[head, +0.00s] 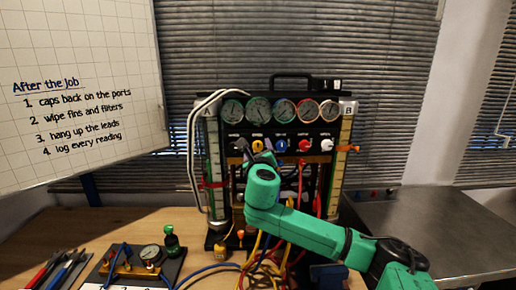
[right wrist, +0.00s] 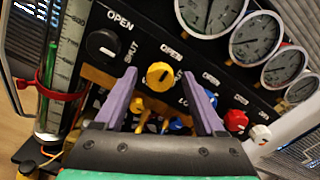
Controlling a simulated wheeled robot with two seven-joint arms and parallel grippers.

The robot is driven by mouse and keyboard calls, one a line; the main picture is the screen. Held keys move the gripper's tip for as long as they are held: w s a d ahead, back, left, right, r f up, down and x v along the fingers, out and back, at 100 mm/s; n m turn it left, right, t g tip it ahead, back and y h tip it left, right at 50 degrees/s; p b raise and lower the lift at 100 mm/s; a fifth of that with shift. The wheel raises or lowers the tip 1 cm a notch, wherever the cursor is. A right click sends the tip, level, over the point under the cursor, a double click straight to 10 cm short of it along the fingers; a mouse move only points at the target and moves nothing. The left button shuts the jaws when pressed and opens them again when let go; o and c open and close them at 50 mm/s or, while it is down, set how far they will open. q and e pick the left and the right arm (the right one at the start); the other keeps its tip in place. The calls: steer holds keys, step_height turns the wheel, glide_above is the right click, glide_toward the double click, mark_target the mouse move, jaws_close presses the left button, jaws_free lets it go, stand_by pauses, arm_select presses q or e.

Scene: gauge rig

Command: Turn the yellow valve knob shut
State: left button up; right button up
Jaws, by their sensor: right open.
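The yellow valve knob (right wrist: 160,75) is on the black panel of the gauge rig, in a row with other coloured knobs. An OPEN label is printed above it. A small mark shows on its face, but I cannot tell its setting surely. In the head view the yellow knob (head: 257,145) shows just above my right gripper (head: 262,158), which is partly hidden by its own arm. In the right wrist view my right gripper (right wrist: 160,82) is open, its purple fingers to the left and right of the yellow knob with gaps at both sides. My left gripper is out of view.
A black knob (right wrist: 104,45) is left of the yellow one; red (right wrist: 236,120) and white (right wrist: 260,133) knobs are to the right. Dial gauges (head: 258,109) sit above. Coloured hoses (head: 262,250) hang in front. Pliers-like tools (head: 58,270) lie at the left of the table.

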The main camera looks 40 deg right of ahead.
jaws_close()
steer(key=shift+m, duration=0.5)
steer(key=m, duration=0.2)
steer(key=shift+m, duration=0.4)
steer(key=m, duration=0.4)
steer(key=shift+m, duration=0.3)
steer(key=m, duration=0.4)
steer(key=shift+m+b, duration=0.3)
steer(key=shift+b, duration=0.05)
steer(key=m+b, duration=0.1)
steer(key=m, duration=0.3)
steer(key=shift+m, duration=0.4)
